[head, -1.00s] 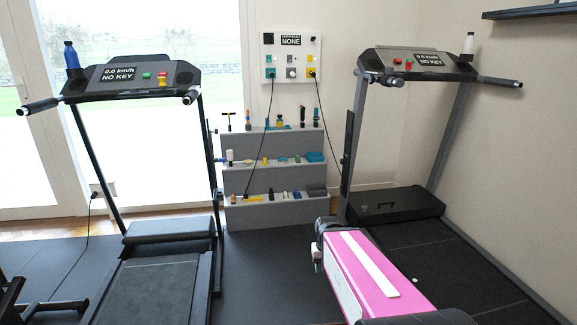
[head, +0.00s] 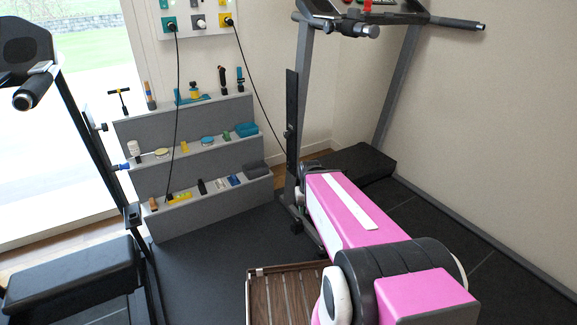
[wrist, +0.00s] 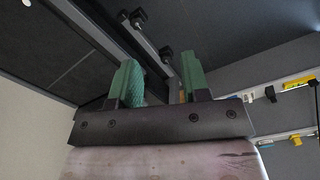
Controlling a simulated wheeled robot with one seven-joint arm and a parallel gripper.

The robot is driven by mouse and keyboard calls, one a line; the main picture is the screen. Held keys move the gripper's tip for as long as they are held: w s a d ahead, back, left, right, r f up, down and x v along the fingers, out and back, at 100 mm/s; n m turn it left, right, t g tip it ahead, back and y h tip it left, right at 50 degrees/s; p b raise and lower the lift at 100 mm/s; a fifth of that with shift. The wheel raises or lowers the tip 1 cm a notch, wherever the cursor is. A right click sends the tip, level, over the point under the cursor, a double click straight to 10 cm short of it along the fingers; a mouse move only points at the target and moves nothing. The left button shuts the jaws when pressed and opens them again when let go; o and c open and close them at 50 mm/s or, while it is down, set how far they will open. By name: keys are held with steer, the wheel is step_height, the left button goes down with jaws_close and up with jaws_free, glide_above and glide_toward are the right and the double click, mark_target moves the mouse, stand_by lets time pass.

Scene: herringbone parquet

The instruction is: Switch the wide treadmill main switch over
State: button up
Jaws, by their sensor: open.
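The treadmill on the right (head: 301,100), which looks like the wider one, shows its near upright, part of its console and its dark motor cover. A tall black strip (head: 291,115) runs along that upright, with a small dark knob low on it. I cannot tell which part is the main switch. In the wrist view my gripper (wrist: 160,75) has two green fingers standing apart with nothing between them. A grey rail with dark knobs (wrist: 165,53) lies beyond the fingers. In the head view my pink arm reaches towards the foot of the upright and hides the gripper.
A grey stepped shelf (head: 200,205) with small tools stands left of the upright. Black cables hang from a white wall panel (head: 190,45). Another treadmill (head: 75,275) stands at the left. A brown slatted wooden thing (head: 262,290) lies low in front. Dark floor between is clear.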

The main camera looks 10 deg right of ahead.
steer(key=shift+w, duration=0.15)
steer(key=c, duration=0.4)
steer(key=shift+w+a, duration=0.15)
steer(key=shift+w, duration=0.2)
jaws_close()
steer(key=w+a+m+t, duration=0.4)
steer(key=w+a+t, duration=0.1)
steer(key=w, duration=0.8)
steer(key=w+a+m+t, duration=0.4)
steer(key=w+t, duration=0.1)
steer(key=w, duration=0.8)
steer(key=w+a+m+t, duration=0.4)
steer(key=w+a+t, duration=0.1)
steer(key=w, duration=0.8)
steer(key=w+d+f+m+g+h, duration=0.15)
steer(key=w+f+m+h, duration=0.25)
steer(key=w+m+h, duration=0.6)
steer(key=s+a+f+m+g+h, duration=0.2)
steer(key=s+f+m+g+h, duration=0.2)
steer(key=f+m+g, duration=0.3)
steer(key=s+m+g, duration=0.1)
steer(key=m, duration=0.1)
steer(key=shift+s+f+m, duration=0.2)
steer(key=shift+m, duration=0.1)
